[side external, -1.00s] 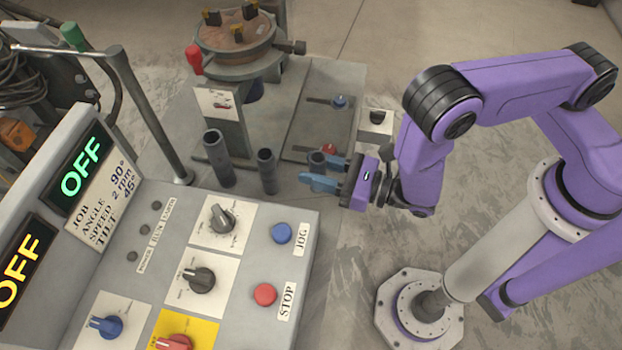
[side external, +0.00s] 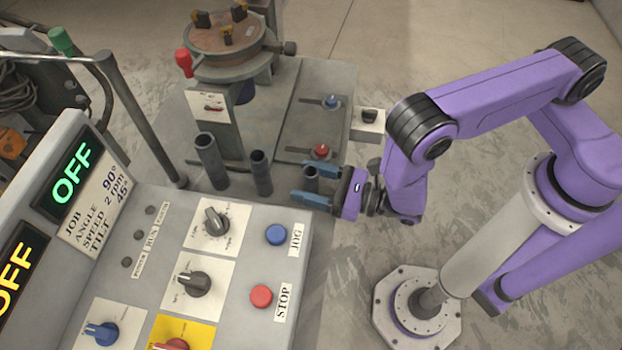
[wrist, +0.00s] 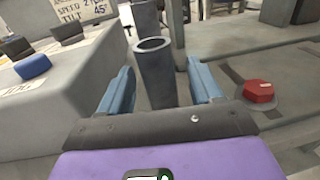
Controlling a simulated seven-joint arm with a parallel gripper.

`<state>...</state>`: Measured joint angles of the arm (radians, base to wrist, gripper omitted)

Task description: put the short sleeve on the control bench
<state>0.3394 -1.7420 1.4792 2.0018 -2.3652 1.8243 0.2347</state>
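The short sleeve (side external: 311,181), a dark grey open-topped tube, stands upright between the fingers of my gripper (side external: 307,182) in the side view. In the wrist view the sleeve (wrist: 156,72) rises between the two blue fingers (wrist: 160,85), with a visible gap on each side. My gripper is open around it and level, low near the surface. A middle-sized sleeve (side external: 261,173) and a tall sleeve (side external: 211,162) stand upright to its left. The control bench (side external: 235,225) is the grey sloped console at lower left.
The bench carries a blue JOG button (side external: 276,234), a red STOP button (side external: 261,296) and several knobs. Its displays read OFF. The positioner table (side external: 226,38) stands behind. A red knob (side external: 321,151) on a plate lies just beyond my fingers.

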